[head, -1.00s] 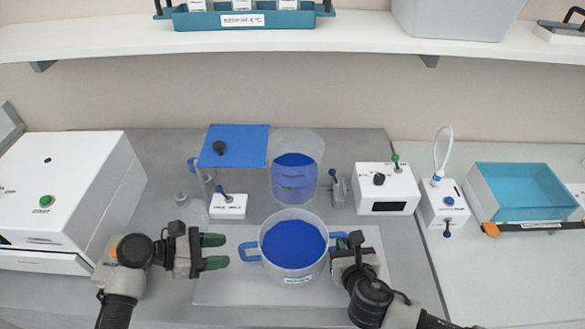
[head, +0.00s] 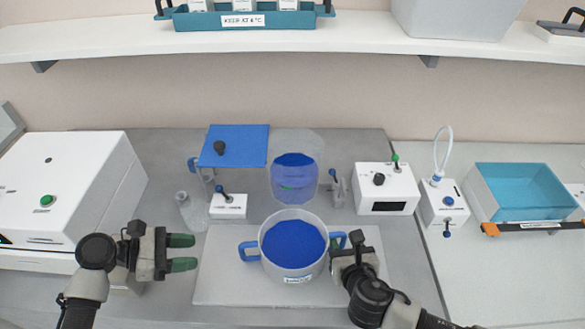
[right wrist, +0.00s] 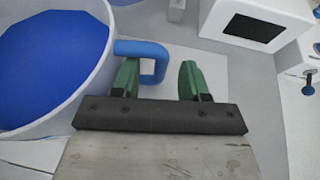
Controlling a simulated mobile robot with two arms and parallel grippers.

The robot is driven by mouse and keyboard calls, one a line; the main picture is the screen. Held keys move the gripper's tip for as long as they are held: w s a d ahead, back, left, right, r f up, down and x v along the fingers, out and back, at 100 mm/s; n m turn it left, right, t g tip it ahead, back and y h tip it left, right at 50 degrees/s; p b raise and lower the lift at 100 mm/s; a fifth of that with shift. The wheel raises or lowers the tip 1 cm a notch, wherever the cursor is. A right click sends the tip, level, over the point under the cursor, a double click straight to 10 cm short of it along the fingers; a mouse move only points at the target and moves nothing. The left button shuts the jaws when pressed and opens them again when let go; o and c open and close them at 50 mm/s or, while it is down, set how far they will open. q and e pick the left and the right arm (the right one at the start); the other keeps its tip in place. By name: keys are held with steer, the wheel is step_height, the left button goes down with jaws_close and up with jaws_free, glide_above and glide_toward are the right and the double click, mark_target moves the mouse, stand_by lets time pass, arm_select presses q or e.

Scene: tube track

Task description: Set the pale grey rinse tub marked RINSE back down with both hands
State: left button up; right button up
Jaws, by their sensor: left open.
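The pale grey rinse tub (head: 293,272), full of blue, stands upright on the light grey board and appears to rest on it. A white label (head: 298,280) is on its front, too small to read surely. Its left blue handle (head: 249,252) is free. My left gripper (head: 188,253) is open and empty, pointing at that handle from well to the left. My right gripper (head: 342,250) is at the right blue handle (right wrist: 160,62). In the right wrist view the right fingers (right wrist: 160,82) stand apart on either side of the handle's outer bar, with gaps visible.
The light grey board (head: 225,285) lies under the tub. Behind it are a clear vessel with blue contents (head: 294,185), a small white switch box (head: 228,207) and a white box with a dark screen (head: 388,188). A bottle (head: 191,212) stands behind my left gripper.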

steer(key=shift+f, duration=0.1)
steer(key=shift+s, duration=0.2)
arm_select(q)
steer(key=shift+f+b, duration=0.55)
steer(key=shift+b, duration=0.05)
arm_select(e)
steer(key=v, duration=1)
steer(key=shift+s, duration=0.2)
